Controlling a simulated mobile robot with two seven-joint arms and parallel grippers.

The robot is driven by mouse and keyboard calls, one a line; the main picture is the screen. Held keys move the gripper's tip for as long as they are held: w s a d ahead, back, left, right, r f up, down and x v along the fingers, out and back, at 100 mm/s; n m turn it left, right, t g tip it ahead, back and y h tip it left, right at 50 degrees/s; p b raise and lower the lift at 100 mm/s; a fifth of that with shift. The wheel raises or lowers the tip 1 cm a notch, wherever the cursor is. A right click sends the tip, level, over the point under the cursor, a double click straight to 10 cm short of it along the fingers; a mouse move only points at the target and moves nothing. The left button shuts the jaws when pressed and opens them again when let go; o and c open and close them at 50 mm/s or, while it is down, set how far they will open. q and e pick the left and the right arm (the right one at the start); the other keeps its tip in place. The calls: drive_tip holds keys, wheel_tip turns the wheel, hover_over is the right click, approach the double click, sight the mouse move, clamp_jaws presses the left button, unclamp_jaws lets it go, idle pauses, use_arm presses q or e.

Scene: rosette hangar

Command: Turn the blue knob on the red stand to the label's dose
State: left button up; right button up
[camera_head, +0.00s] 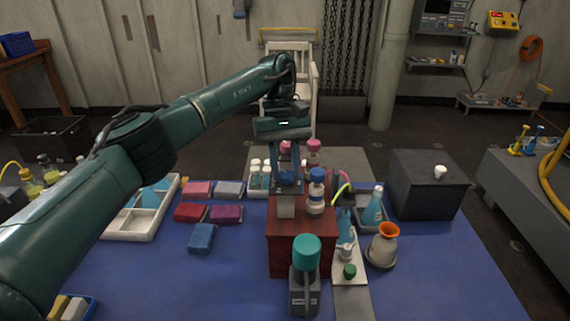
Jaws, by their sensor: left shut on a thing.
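The red stand (301,250) stands on the blue mat at the middle. A pale grey block (286,207) shows on the stand just below the fingers. A bottle with a blue cap and a white label (316,192) stands upright on the stand, right beside the gripper. The label's writing and the knob's setting are too small to read. My right gripper is not in view.
Several coloured blocks (202,238) lie to the left. The mat's front left is mostly clear.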

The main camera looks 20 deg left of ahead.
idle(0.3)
use_arm(q)
drive_tip(key=o, duration=1)
drive_tip(key=shift+c, duration=0.2)
